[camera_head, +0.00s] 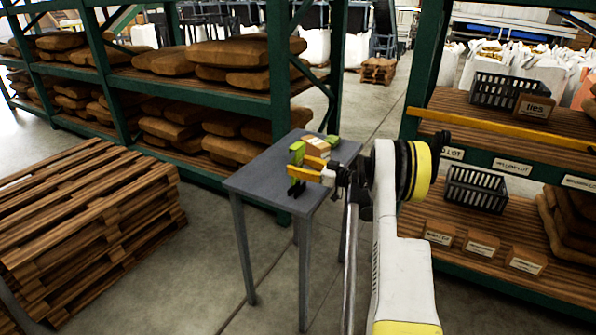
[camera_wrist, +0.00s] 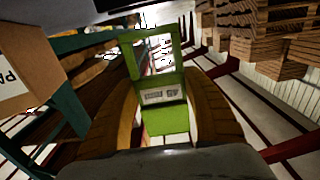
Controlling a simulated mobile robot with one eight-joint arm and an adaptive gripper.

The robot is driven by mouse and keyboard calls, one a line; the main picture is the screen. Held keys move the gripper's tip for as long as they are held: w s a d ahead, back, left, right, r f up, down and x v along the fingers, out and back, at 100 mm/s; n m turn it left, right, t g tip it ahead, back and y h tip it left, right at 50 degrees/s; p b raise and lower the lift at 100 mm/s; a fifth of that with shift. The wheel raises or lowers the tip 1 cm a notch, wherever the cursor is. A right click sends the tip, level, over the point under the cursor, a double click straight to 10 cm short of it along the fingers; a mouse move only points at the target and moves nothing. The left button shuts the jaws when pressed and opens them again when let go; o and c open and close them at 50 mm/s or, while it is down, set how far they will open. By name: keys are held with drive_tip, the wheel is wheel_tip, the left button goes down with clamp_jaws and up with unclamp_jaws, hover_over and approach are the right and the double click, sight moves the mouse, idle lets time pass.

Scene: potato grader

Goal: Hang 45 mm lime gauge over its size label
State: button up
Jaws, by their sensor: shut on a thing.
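The lime gauge (camera_wrist: 167,121) is held between the two yellow-brown fingers of my gripper (camera_wrist: 168,105) in the wrist view. It shows an open square frame at the top, a pale printed patch below that and a solid lime plate at the bottom. In the head view the lime gauge (camera_head: 297,150) and my gripper (camera_head: 308,167) are over the small grey table, with the fingers shut on the gauge. I cannot tell whether the gauge touches the table. I cannot make out a 45 mm size label.
The grey table (camera_head: 262,180) bears a small cardboard box (camera_head: 320,149), partly hidden. A labelled box (camera_wrist: 25,65) shows at left in the wrist view. Pallets (camera_head: 85,215) stand left, sack shelves behind. The right rack holds black crates (camera_head: 475,187) and boxes. Floor is clear in front.

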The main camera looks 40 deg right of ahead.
drive_tip(key=b+v, duration=0.1)
drive_tip(key=v, duration=1.1)
drive_tip(key=shift+b, duration=0.3)
